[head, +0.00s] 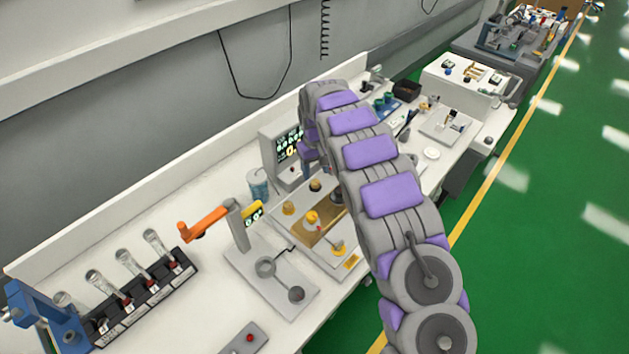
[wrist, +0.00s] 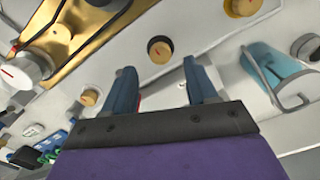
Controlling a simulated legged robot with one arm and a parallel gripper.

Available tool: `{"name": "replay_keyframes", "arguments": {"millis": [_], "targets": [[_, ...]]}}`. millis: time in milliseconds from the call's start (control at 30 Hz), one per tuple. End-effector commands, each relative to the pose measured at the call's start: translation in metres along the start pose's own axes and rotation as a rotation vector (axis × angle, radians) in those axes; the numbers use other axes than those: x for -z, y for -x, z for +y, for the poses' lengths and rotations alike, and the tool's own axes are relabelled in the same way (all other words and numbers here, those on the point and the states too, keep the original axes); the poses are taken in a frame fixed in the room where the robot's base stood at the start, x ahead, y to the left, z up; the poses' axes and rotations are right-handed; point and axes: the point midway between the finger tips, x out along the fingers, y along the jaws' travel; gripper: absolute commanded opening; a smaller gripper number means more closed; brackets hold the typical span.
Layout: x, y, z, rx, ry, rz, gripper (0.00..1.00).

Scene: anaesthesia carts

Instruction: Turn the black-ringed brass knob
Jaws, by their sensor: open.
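The black-ringed brass knob (wrist: 160,49) is on a pale panel in the wrist view, a brass face with a red mark inside a dark ring. In the head view a small dark-ringed brass knob (head: 315,185) shows just left of my arm and looks like the same one. My gripper (wrist: 160,72) is open, its two blue-grey fingers apart and pointing toward the knob. The knob appears between and just beyond the fingertips, with no visible contact. In the head view my arm hides most of the gripper.
A plain brass knob (wrist: 90,97) and a larger brass knob (wrist: 242,6) sit on either side. A silver knob (wrist: 28,69) stands by a brass plate (wrist: 75,38). A blue canister (wrist: 272,75) in a wire holder is at right. A display (head: 286,148) stands behind the panel.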

Motion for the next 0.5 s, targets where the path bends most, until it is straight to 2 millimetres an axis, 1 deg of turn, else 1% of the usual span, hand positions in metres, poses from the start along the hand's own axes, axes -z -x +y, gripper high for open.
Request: {"name": "replay_keyframes", "arguments": {"millis": [33,200,333,500], "targets": [[0.000,-0.011,0.000,0.001,0.000,-0.002,0.57],[0.001,-0.034,-0.003,-0.002,0.001,-0.003,0.57],[0.002,-0.043,-0.003,-0.003,0.002,-0.001,0.57],[0.002,-0.047,-0.003,-0.004,0.002,0.001,0.57]]}}
